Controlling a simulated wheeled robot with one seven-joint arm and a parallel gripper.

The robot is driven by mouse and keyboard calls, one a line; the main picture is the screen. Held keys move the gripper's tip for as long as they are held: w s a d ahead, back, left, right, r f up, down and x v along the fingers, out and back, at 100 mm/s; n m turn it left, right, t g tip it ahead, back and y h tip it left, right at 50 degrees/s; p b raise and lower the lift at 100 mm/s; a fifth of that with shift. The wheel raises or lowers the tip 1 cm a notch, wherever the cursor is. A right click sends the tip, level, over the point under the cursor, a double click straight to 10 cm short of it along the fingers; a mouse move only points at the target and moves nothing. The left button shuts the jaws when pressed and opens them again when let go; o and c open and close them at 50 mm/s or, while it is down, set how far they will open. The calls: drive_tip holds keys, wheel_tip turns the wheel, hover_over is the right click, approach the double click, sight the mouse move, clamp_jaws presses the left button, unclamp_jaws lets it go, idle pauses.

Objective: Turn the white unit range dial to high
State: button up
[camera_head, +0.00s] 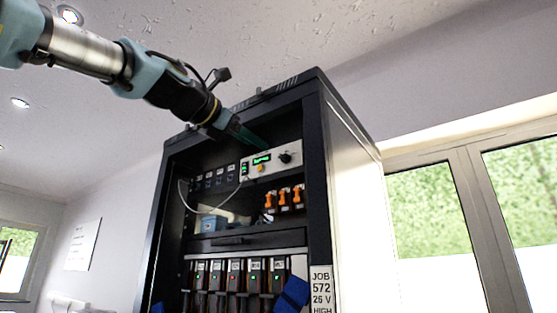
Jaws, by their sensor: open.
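The white unit (262,164) is a pale panel near the top of the black rack, with a green display (261,159), a small yellow part and a black round dial (285,157) at its right end. The dial's setting is too small to read. My gripper (252,139) comes in from the upper left, just above the white unit and left of the dial. It is open, with nothing seen between its fingers. It looks apart from the dial, though the depth gap is hard to tell.
The black rack (314,165) frames the unit closely. A dark panel (214,177) with a white cable sits left of it. Orange parts (284,197) and a blue box (211,223) lie below. A label (321,290) reads JOB 572, 26 V, HIGH.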

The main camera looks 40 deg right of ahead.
sight(281, 156)
drive_tip(key=p+x, duration=0.1)
drive_tip(key=x, duration=0.2)
drive_tip(key=p+x, duration=0.1)
drive_tip(key=x, duration=0.3)
drive_tip(key=r+p+x, duration=0.1)
drive_tip(key=x, duration=0.2)
drive_tip(key=shift+s+d+p, duration=0.1)
drive_tip(key=shift+d+p, duration=0.2)
drive_tip(key=shift+d, duration=0.05)
clamp_jaws()
